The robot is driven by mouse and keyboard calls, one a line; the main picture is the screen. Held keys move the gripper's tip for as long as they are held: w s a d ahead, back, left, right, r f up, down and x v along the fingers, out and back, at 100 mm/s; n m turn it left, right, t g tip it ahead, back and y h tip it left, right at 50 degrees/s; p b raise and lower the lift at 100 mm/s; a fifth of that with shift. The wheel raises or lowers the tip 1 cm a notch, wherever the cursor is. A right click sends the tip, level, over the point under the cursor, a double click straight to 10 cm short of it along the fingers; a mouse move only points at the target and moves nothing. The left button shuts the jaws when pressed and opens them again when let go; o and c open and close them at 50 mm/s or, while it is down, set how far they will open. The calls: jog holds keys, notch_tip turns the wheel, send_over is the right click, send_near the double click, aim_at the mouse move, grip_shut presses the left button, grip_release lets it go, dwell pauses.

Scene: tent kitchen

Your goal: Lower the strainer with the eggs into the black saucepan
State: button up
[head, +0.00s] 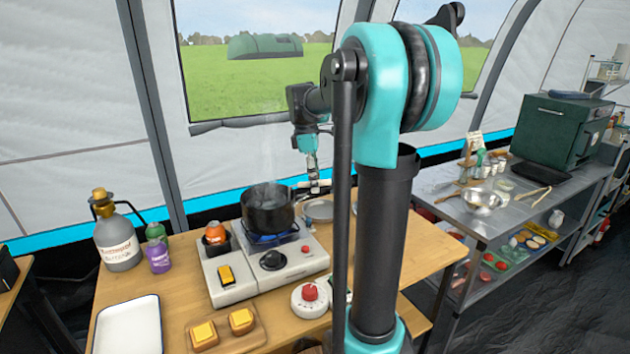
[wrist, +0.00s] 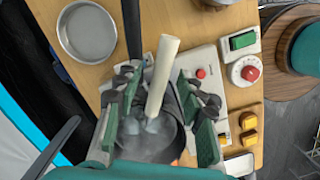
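The black saucepan (head: 267,211) stands on the hob and steams. It also shows in the wrist view (wrist: 178,140), partly behind my fingers. The strainer's pale handle (wrist: 162,72) runs up from the pan between my two fingers. Its lower end is at the pan, where something whitish (wrist: 150,126) shows through the steam. I cannot tell whether this is the basket or the eggs. My gripper (wrist: 161,80) is over the rim at the pan's handle side, its fingers apart with a small gap seen on each side of the pale handle. In the head view my gripper (head: 312,172) is just right of the pan.
A round metal dish (wrist: 87,32) lies beside the pan's black handle. The hob (head: 245,277) has a yellow switch. A timer (head: 309,297), a board with toast (head: 222,327), a white tray (head: 128,325) and a gas bottle (head: 117,240) stand around it.

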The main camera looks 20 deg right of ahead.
jog(key=shift+r, duration=0.15)
notch_tip(320, 180, up, 12)
jog(key=a, duration=0.1)
jog(key=shift+w+a+f, duration=0.2)
jog(key=shift+w+a, duration=0.1)
jog(key=shift+w, duration=0.05)
jog(key=shift+s, duration=0.1)
